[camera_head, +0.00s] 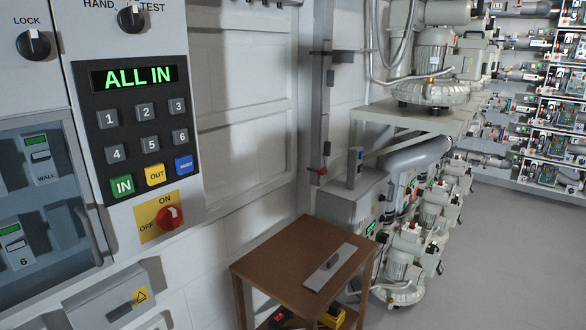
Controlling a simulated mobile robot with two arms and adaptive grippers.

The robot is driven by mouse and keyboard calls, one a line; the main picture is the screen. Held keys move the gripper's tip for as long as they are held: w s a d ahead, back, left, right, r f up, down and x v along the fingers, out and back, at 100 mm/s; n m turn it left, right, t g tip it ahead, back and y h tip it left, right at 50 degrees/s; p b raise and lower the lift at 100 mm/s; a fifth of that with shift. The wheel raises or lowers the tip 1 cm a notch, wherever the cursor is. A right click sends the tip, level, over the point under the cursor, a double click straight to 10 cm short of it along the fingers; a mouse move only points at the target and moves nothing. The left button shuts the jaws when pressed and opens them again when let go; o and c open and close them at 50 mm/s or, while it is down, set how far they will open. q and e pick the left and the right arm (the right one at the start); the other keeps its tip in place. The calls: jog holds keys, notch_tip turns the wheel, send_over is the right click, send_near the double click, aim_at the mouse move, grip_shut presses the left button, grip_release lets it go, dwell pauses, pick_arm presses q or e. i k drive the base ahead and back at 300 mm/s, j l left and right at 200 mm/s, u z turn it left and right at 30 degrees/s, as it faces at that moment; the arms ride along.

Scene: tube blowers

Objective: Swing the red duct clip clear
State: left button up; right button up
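A dark cross-piece (330,53) shows higher on the same duct. Neither of my grippers is in view.
A control panel with an "ALL IN" display (134,77) and a red rotary switch (170,217) fills the left. A brown table (270,262) holding a grey plate (330,268) stands below the duct. Blowers (432,60) stand on the right; floor (500,240) there is clear.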

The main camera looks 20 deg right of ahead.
aim_at(322, 171)
jog(key=i+l+u, duration=0.15)
jog(key=l, duration=0.4)
jog(key=i+l+u, duration=0.15)
jog(key=l, duration=0.45)
jog(key=i+l+u, duration=0.15)
jog(key=l, duration=0.4)
jog(key=l+u, duration=0.2)
jog(key=l, duration=0.4)
jog(key=i, duration=0.05)
